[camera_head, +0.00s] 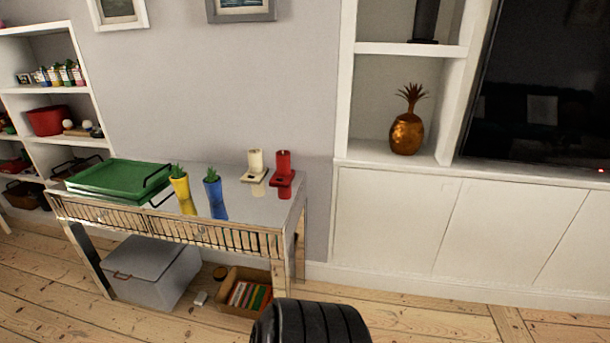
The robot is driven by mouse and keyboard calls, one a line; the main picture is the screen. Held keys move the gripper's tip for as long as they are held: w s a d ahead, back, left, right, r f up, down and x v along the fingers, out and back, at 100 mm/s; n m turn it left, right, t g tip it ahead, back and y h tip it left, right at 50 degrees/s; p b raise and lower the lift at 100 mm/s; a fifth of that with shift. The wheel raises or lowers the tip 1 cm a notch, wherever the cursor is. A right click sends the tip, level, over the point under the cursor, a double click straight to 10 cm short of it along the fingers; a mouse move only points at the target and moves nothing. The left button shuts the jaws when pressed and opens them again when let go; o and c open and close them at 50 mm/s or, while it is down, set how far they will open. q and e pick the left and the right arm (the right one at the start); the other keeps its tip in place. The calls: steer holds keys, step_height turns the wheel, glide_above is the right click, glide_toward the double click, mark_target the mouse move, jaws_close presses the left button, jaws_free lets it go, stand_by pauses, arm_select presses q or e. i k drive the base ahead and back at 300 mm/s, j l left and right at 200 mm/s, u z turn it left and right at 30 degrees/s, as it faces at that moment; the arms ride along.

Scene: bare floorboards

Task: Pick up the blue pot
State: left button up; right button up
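The blue pot (213,189) stands upright on the glossy top of a mirrored console table (232,182), near its front edge. A small green plant shows at its top, and its blue reflection shows in the surface below. A yellow pot (180,187) with a similar plant stands just to its left, with a small gap between them. Neither of my grippers is in view.
A green tray (118,178) lies left on the table. A cream candle (255,162) and a red candle (283,163) stand right. Below are a grey box (150,275) and a book crate (245,293). A dark ribbed object (310,322) shows at the bottom.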

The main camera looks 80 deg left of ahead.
mark_target(212, 183)
steer(key=u, duration=3.6)
